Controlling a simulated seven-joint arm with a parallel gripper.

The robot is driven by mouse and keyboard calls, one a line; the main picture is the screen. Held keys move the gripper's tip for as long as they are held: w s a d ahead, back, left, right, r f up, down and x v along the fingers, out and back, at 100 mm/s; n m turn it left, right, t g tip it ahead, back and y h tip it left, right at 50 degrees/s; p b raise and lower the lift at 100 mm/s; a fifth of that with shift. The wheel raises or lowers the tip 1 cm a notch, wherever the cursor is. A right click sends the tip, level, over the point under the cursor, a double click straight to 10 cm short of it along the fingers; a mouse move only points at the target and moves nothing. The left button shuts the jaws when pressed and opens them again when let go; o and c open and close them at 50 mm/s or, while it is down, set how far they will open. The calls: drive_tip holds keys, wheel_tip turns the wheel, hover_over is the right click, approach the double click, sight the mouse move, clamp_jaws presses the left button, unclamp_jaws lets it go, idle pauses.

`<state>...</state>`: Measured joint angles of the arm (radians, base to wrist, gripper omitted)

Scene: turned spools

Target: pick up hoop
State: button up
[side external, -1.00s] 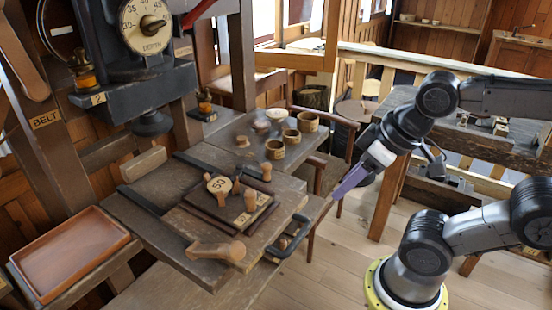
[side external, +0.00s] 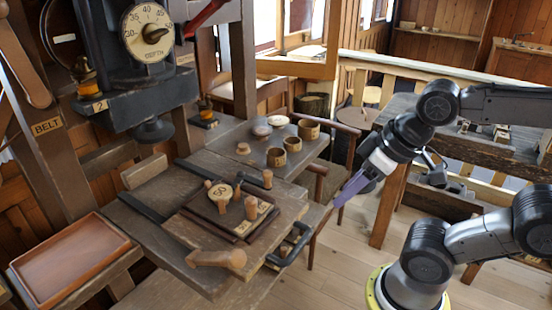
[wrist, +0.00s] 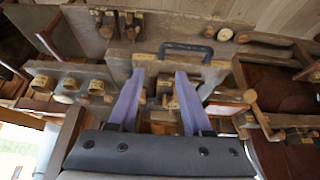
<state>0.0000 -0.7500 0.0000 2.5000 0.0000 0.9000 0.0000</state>
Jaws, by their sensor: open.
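Three ring-shaped wooden pieces stand in a row on the right side of the bench: a far one (side external: 309,130), a middle one (side external: 293,144) and a near one (side external: 276,157). I cannot tell which of them, if any, is the hoop. Similar round pieces show at the left in the wrist view (wrist: 68,84). My gripper (side external: 339,204) has purple fingers and hangs off the bench's right edge, to the right of and nearer than the rings. In the wrist view my gripper (wrist: 160,76) is open, its fingers apart, with no object seen held.
A stepped board (side external: 235,215) with several pegs and a disc marked 50 lies mid-bench. A dark handle (side external: 291,245) sticks out at the bench's front right. A machine with a depth dial (side external: 146,34) stands behind. A reddish tray (side external: 72,262) is at the left.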

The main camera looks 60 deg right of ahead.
drive_tip(key=o, duration=0.8)
